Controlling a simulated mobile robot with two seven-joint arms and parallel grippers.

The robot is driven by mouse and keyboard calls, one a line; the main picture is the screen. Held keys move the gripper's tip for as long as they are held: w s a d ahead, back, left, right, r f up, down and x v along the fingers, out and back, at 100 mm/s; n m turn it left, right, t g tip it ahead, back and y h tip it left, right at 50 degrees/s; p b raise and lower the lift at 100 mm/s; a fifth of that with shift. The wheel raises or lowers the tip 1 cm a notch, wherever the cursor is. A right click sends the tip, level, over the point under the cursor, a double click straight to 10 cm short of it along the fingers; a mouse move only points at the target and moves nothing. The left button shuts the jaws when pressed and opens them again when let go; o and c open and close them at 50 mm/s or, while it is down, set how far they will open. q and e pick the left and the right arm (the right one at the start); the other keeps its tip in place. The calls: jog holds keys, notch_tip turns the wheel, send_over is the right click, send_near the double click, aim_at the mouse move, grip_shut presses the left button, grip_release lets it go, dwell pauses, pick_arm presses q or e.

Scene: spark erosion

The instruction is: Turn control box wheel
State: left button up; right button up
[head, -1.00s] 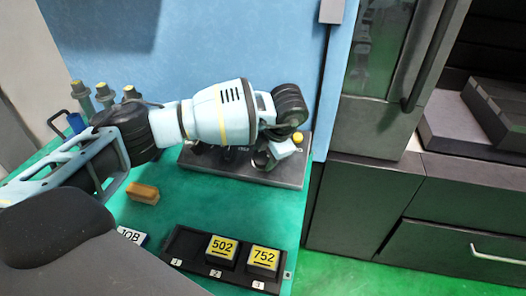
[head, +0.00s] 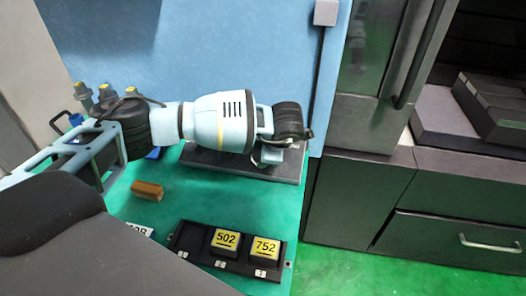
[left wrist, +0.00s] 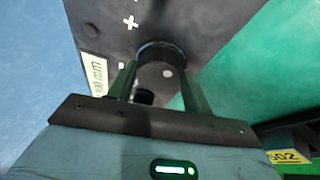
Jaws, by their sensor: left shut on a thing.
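The control box (head: 225,170) is a dark, low panel on the green bench against the blue wall, partly hidden under my left arm in the head view. In the left wrist view its dark face (left wrist: 205,25) fills the top, with white plus and minus marks and a pale label. A round black wheel (left wrist: 161,55) stands between the two fingers of my left gripper (left wrist: 158,88). The gripper is shut on the wheel. In the head view the wrist hides the wheel and fingers. My right gripper is not in view.
A black tray (head: 187,235) holds yellow-topped blocks marked 502 (head: 226,241) and 752 (head: 265,248). A brown block (head: 147,190) and a white label plate (head: 137,229) lie on the bench. Several yellow-capped holders (head: 104,92) stand at the left. Dark cabinets (head: 355,200) are at the right.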

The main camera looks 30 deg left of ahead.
pick_arm(q)
jog(key=shift+f, duration=0.15)
jog(key=o, duration=1)
jog(key=shift+v, duration=3.95)
